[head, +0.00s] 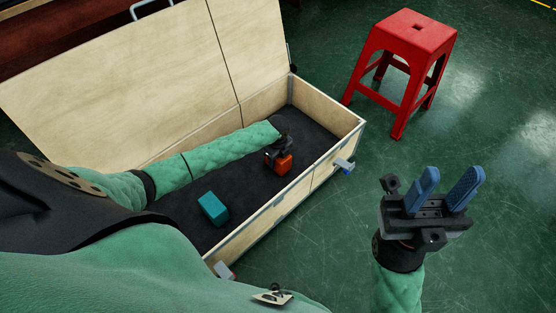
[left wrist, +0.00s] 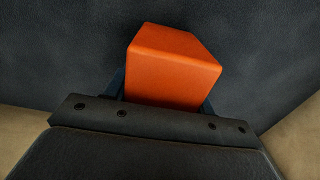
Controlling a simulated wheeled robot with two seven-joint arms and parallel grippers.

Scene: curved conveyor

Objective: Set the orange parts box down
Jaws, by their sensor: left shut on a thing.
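The orange parts box (head: 284,166) is inside the open wooden crate (head: 318,149), near its right end. My left gripper (head: 272,157) reaches into the crate and is shut on the orange box. In the left wrist view the orange box (left wrist: 172,68) sits between the fingers of my left gripper (left wrist: 160,90), with the dark crate lining behind it. I cannot tell whether the box touches the crate floor. My right gripper (head: 448,191) is open and empty, with blue fingers pointing up, outside the crate on the right.
A teal box (head: 213,208) lies on the dark crate floor, nearer to me. The crate's lid (head: 130,75) stands open at the back. A red stool (head: 410,60) stands on the green floor (head: 340,245) beyond the crate's right end. The floor around my right gripper is clear.

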